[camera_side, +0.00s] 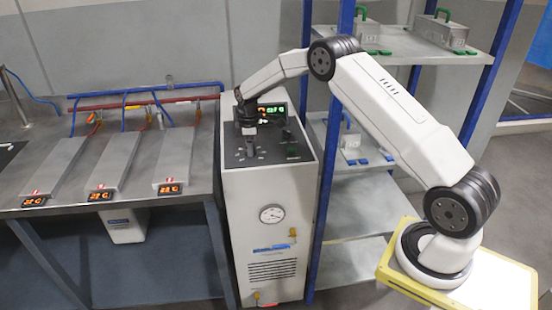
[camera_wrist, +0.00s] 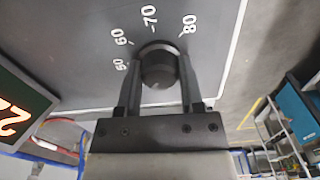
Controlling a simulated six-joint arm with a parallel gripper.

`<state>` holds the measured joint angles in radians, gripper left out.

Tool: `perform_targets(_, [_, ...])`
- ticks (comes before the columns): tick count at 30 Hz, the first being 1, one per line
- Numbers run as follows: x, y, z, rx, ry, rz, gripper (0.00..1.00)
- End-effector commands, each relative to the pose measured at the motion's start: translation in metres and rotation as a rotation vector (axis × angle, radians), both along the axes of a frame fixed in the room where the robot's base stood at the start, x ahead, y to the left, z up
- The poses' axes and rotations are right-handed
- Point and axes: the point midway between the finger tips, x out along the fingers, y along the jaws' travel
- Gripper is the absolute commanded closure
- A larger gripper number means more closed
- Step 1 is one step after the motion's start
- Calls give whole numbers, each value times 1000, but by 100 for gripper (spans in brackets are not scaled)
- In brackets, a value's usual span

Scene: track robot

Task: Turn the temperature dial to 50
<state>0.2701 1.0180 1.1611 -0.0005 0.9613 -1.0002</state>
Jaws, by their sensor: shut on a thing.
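The temperature dial (camera_wrist: 158,66) is a dark round knob on a grey panel in the wrist view. White marks 50, 60, 70 and 80 curve around its far side. My gripper (camera_wrist: 160,78) has one finger on each side of the knob and is shut on it. I cannot clearly read which mark the dial points to. In the side view my gripper (camera_side: 249,138) reaches down onto the top of the white cabinet (camera_side: 266,215), and the dial is hard to make out there.
A lit display (camera_side: 272,112) stands behind my gripper; part of a dark screen with red digits (camera_wrist: 15,115) shows at left in the wrist view. A bench (camera_side: 185,205) with several metal plates is left of the cabinet. A blue-posted shelf (camera_side: 345,190) is close on its right.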

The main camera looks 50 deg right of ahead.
Motion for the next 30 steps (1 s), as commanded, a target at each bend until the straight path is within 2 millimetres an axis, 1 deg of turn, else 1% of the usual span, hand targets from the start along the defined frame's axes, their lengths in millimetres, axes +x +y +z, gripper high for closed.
perform_targets(8, [0, 0, 0, 1, 1, -159, 100])
perform_targets(24, [0, 0, 0, 1, 1, -593, 100])
perform_targets(30, [0, 0, 0, 1, 1, -689, 100])
